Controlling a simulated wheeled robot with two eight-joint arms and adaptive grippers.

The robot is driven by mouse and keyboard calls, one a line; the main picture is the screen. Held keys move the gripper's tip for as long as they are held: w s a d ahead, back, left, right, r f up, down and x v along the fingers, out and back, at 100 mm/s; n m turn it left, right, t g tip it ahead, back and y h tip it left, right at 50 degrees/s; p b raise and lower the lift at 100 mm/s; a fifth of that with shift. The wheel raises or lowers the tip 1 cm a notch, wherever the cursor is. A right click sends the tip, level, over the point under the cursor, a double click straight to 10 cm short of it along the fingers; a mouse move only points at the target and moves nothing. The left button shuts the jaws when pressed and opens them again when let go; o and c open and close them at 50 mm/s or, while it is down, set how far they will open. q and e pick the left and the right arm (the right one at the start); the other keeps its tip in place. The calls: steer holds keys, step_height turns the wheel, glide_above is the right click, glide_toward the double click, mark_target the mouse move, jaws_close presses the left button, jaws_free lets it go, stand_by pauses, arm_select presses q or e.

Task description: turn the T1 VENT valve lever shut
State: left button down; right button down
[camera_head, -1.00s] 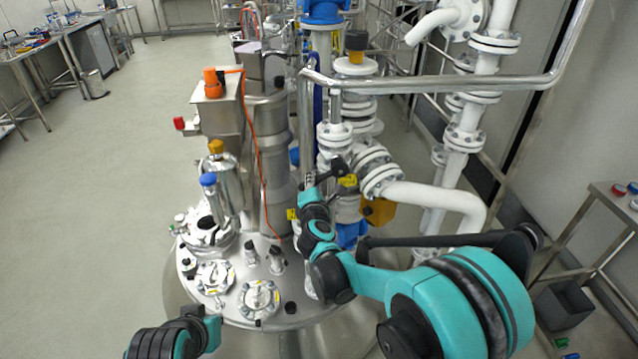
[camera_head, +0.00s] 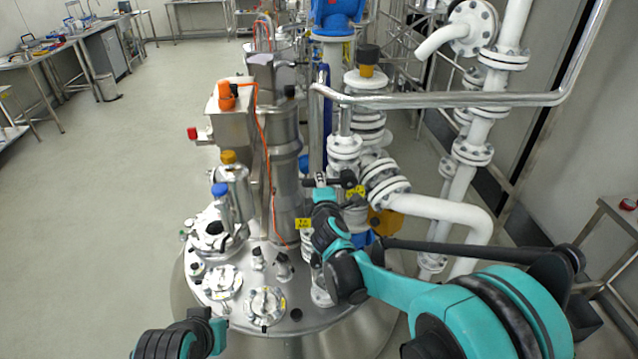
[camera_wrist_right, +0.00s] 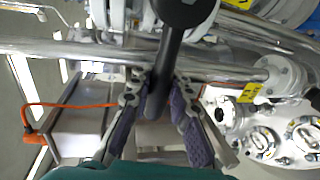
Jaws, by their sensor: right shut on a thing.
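The valve lever is a black handle (camera_wrist_right: 172,62) with a round hub, seen close in the right wrist view. In the head view its black part (camera_head: 346,178) shows small, beside a yellow tag (camera_head: 356,191) on the piping above the vessel lid. My right gripper (camera_wrist_right: 158,88) is shut on the lever, with one purple-padded finger on each side of the handle. In the head view the right gripper (camera_head: 322,183) is small and partly hidden by its own wrist. The tag lettering is too small to read. Of my left arm only links show at the lower left.
The steel vessel lid (camera_head: 325,318) with several ports lies below. A bent steel pipe (camera_head: 450,99) crosses above the lever, and white flanged pipes (camera_head: 440,207) stand to the right. Another yellow tag (camera_head: 303,224) sits left of my right wrist. Open floor (camera_head: 100,200) lies left.

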steer(key=c, duration=1.4)
jaws_free()
steer(key=s+r, duration=0.2)
steer(key=s, duration=0.9)
steer(key=shift+s+d+r, duration=0.2)
steer(key=shift+s, duration=0.2)
